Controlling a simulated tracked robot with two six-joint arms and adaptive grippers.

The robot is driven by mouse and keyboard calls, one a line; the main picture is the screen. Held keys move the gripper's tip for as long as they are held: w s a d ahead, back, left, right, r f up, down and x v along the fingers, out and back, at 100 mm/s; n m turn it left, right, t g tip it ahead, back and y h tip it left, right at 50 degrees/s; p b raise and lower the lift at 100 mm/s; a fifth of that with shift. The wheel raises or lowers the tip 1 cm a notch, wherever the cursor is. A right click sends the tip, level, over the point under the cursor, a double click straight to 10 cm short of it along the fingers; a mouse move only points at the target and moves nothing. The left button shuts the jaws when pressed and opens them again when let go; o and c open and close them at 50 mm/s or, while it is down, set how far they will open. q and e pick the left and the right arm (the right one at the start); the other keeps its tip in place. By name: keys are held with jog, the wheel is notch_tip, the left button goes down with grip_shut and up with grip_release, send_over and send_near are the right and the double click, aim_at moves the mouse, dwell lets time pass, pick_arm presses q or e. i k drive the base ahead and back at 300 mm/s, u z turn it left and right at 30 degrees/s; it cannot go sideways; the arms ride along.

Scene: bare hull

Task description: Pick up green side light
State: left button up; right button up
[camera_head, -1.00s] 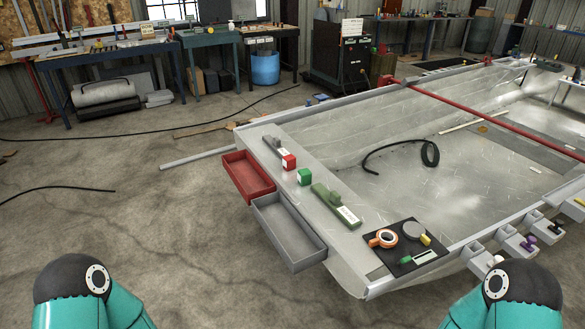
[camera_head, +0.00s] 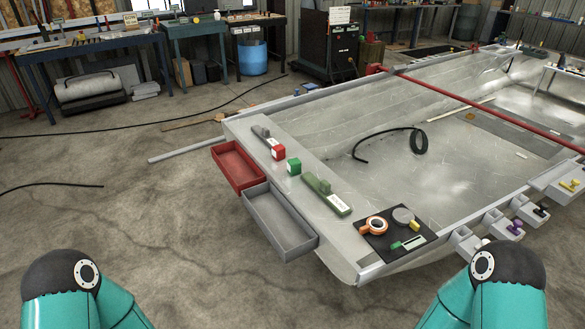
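The green side light (camera_head: 294,166) is a small green block on the near deck of the hull (camera_head: 350,238). A red block of like size, the red side light (camera_head: 278,152), sits just behind and left of it. The green block stands apart from the green tool (camera_head: 325,192) with a white label in front of it. Both of my arms show only as teal links with black joints at the bottom left and bottom right. Neither gripper is in view, and both arms are well away from the green block.
A red tray (camera_head: 238,165) and a grey tray (camera_head: 279,222) hang on the hull's left edge. A black mat (camera_head: 376,241) holds an orange ring-shaped item (camera_head: 375,227) and other small items. A black cable (camera_head: 419,141) lies in the hull. Floor at left is mostly clear.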

aim_at(294, 166)
jog(key=u, duration=0.5)
jog(key=i, duration=1.35)
jog(key=u, duration=0.35)
jog(key=i, duration=1.05)
jog(key=z, duration=0.4)
